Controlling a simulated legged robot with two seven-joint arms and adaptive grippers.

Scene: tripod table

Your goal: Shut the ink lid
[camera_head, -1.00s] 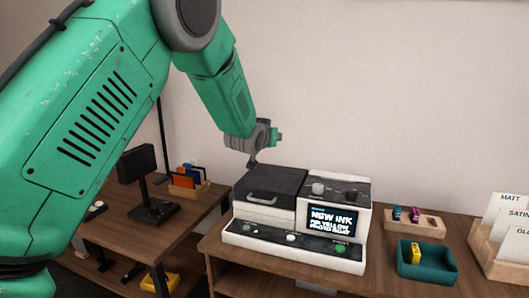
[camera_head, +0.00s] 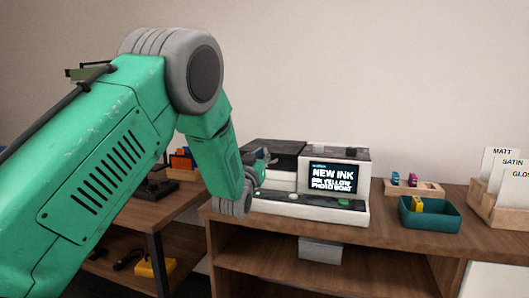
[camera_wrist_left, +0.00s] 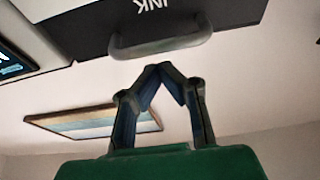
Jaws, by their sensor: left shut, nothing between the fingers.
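The printer (camera_head: 333,208) stands on the wooden table, its screen reading "NEW INK" and asking for yellow. Its dark ink lid (camera_head: 275,147) is at the top left, partly hidden by my left arm. In the left wrist view the ink lid (camera_wrist_left: 90,28) carries upside-down "INK" lettering and a grey handle (camera_wrist_left: 160,43). My left gripper (camera_head: 264,156) is at the printer's front left. In the left wrist view its fingertips (camera_wrist_left: 158,68) meet, empty, close to the handle; contact is unclear. I cannot tell how far the lid is open. My right gripper is not in view.
A teal tray (camera_head: 456,222) with a yellow cartridge (camera_head: 416,204) stands right of the printer. Behind it is a wooden holder (camera_head: 430,188) with two cartridges. A card rack (camera_head: 482,198) is at the far right. A lower side table stands at the left.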

